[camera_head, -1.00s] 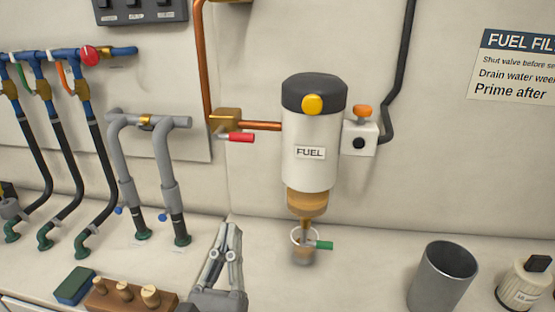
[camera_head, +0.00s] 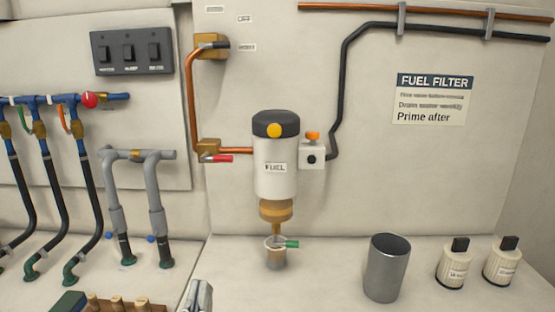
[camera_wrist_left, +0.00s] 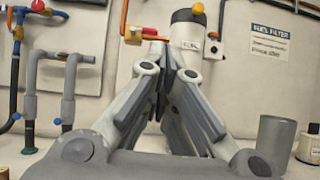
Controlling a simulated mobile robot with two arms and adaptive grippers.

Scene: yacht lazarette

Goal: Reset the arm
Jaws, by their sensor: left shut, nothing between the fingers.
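My left gripper (camera_head: 198,286) shows only its tips at the bottom edge of the head view. In the left wrist view (camera_wrist_left: 167,75) its fingers come together, shut with nothing between them. The rest of my left arm is out of the head view. The fuel filter (camera_head: 275,180), a white cylinder with a black cap, is on the wall above and right of the gripper. In the wrist view the fingers hide part of the filter (camera_wrist_left: 188,32). My right gripper is in neither view.
A grey metal cup (camera_head: 386,270) and two cream filter canisters (camera_head: 454,266) stand right on the counter. Grey pipes (camera_head: 112,200) rise at left. A wooden plug block (camera_head: 115,303) lies left of my gripper.

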